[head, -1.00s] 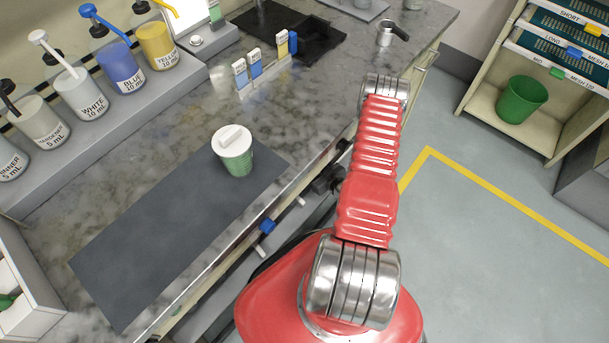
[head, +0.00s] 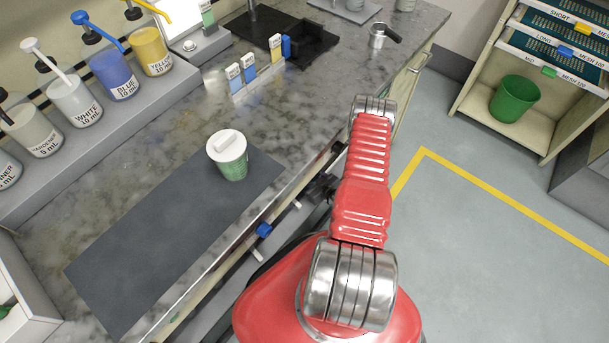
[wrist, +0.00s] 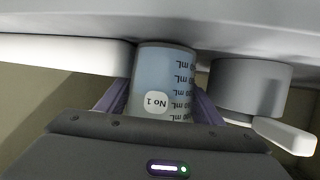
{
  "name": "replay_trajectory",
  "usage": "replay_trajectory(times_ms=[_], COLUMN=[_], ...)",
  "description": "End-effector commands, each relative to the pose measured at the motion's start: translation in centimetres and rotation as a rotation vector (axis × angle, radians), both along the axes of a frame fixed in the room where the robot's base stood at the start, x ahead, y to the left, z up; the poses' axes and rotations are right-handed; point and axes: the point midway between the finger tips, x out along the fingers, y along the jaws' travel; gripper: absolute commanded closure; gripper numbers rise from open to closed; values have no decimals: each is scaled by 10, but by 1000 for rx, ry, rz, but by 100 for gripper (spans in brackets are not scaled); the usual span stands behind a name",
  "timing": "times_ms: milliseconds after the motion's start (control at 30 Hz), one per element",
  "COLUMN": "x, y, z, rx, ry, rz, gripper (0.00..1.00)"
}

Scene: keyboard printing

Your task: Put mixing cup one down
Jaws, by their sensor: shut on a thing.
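Mixing cup one (wrist: 163,82) is a bluish, translucent cup with mL marks and a "No 1" label. It shows in the wrist view, with its writing upside down. My gripper (wrist: 162,100) has its purple fingers on both sides of the cup, shut on it. The cup's far end meets or nearly meets a pale grey surface (wrist: 160,22) across the top of the picture; I cannot tell whether they touch. In the head view my red arm shows, but the gripper and the held cup cannot be made out.
In the wrist view a grey cylinder (wrist: 248,88) with a white tab stands close beside the cup. In the head view a lidded green cup (head: 232,165) stands on the dark mat (head: 150,245). Pump bottles (head: 118,75) line the back of the worktop.

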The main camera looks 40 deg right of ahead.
Motion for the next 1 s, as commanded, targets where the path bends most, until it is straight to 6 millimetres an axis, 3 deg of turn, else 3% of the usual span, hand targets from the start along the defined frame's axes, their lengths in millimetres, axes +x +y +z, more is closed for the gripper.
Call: replay_trajectory(times_ms=[367,400,500,867,1000], x=[0,0,0,0,-10], y=[0,0,0,0,-1], z=[-3,-4,-3,0,3], rx=[0,0,0,0,0], ry=[0,1,1,0,1], rz=[0,0,0,0,-3], gripper=[67,39,32,32,32])
